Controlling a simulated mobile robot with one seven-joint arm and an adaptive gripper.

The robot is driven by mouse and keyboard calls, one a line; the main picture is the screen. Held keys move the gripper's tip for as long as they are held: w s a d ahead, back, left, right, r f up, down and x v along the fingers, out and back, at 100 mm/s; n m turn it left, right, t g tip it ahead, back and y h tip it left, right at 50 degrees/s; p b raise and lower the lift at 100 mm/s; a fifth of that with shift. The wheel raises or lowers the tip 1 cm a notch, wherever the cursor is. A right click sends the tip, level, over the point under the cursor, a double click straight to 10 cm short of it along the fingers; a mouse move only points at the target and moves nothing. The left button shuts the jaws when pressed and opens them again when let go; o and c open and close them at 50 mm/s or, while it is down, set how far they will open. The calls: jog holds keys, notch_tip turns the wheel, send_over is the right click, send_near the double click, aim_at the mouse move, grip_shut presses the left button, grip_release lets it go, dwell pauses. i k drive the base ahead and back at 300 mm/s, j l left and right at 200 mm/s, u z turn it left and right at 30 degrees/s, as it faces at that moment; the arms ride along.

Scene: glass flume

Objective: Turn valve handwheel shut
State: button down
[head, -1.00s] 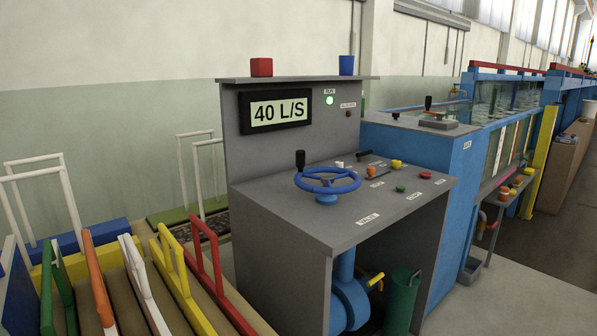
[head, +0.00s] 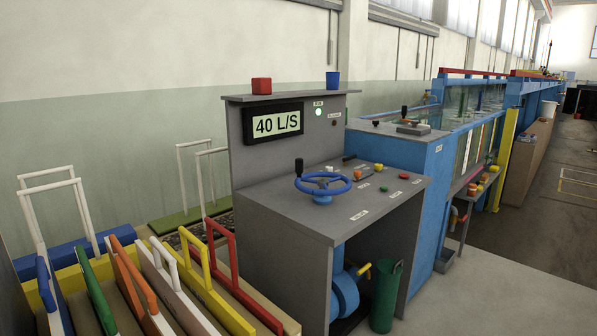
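The blue valve handwheel (head: 323,184) lies nearly flat on the sloped grey top of the control console (head: 276,205) in the head view. A black knob (head: 299,167) stands upright on its left rim. A label lies on the panel in front of the wheel. The display (head: 277,124) on the console's upright back reads 40 L/S, and a small lamp (head: 318,111) beside it is lit pale green. Below the top, a blue valve body (head: 345,292) shows in the open front. My gripper is not in view, and nothing touches the wheel.
Coloured buttons and a black lever sit right of the wheel. A red block (head: 261,86) and a blue block (head: 333,80) stand on the console's shelf. A green bin (head: 385,296) stands at its front. Coloured-handled boards (head: 205,285) crowd the left. Floor (head: 500,290) at front right is clear.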

aim_at(323, 184)
jog(key=i+l, duration=0.2)
jog(key=l, duration=0.15)
jog(key=i+l+u, duration=0.1)
jog(key=l, duration=0.25)
jog(key=i+l, duration=0.25)
jog(key=l, duration=0.15)
jog(key=i+l+u, duration=0.1)
jog(key=l, duration=0.25)
jog(key=i+l, duration=0.25)
jog(key=l, duration=0.15)
jog(key=i+l+u, duration=0.1)
jog(key=l, duration=0.3)
jog(key=i+l, duration=0.2)
jog(key=l, duration=0.15)
jog(key=u, duration=0.05)
